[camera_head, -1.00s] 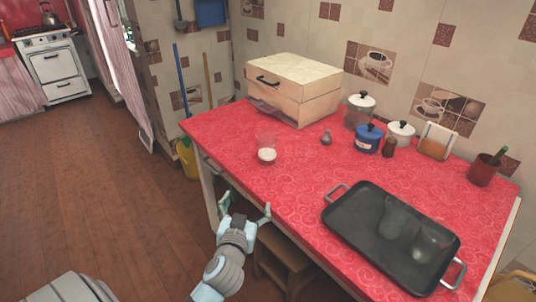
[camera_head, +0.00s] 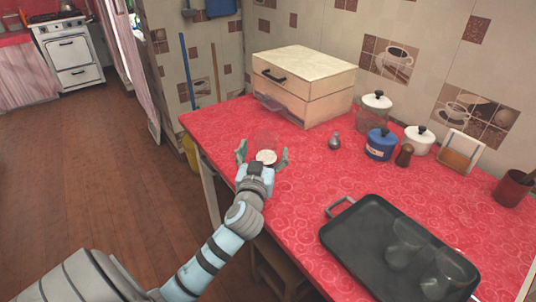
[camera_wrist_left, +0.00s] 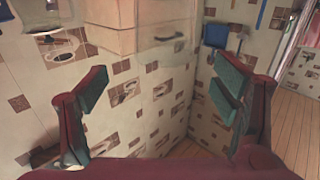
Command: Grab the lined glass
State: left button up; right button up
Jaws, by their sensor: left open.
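A clear glass (camera_head: 266,143) with a white bottom stands on the red counter, near its left front edge. Its pattern is too faint to tell. My left gripper (camera_head: 262,154) is open, with one finger on each side of the glass in the head view; I cannot tell whether they touch it. In the left wrist view the open fingers (camera_wrist_left: 163,90) are wide apart, and no glass shows clearly between them. Two more clear glasses, a farther one (camera_head: 406,244) and a nearer one (camera_head: 447,272), are on the black tray (camera_head: 352,236). My right gripper is out of view.
A wooden bread box (camera_head: 305,85) stands behind the glass. A small grey shaker (camera_head: 335,141), a blue pot (camera_head: 380,145), a white pot (camera_head: 418,141) and a brown shaker (camera_head: 404,156) stand to the right. The counter between glass and tray is clear.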

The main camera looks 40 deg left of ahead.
aim_at(266, 137)
pick_arm(q)
jog(key=x, duration=0.3)
jog(key=b+x, duration=0.1)
jog(key=x, duration=0.3)
jog(key=shift+s+a+f, duration=0.1)
jog(key=shift+s+a, duration=0.05)
jog(key=shift+a, duration=0.1)
jog(key=c, duration=1.8)
jog(key=shift+c, duration=0.2)
